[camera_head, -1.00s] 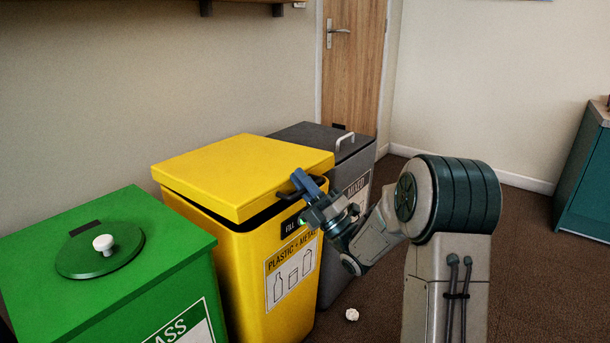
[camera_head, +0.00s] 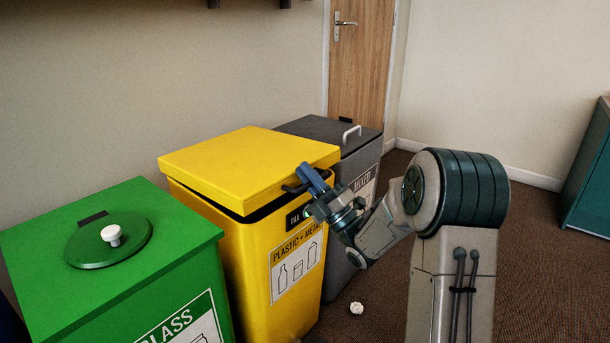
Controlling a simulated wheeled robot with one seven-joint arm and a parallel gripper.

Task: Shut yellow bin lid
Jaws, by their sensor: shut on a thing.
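The yellow bin (camera_head: 293,275) labelled "PLASTIC + METAL" stands between a green bin and a grey bin. Its yellow lid (camera_head: 240,160) lies low over the body, with a thin dark gap showing under its edge. A dark handle (camera_head: 291,188) sticks out at the lid's front edge. My gripper (camera_head: 312,182) is at that front edge and is shut on the handle. The fingers hide most of the handle, so the exact grip is hard to see.
The green bin (camera_head: 190,255) with a round knobbed lid stands in front on the left. The grey bin (camera_head: 365,152) marked "MIXED" stands behind the yellow one. A crumpled white ball (camera_head: 356,308) lies on the floor. A teal cabinet (camera_head: 590,180) is at the far right.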

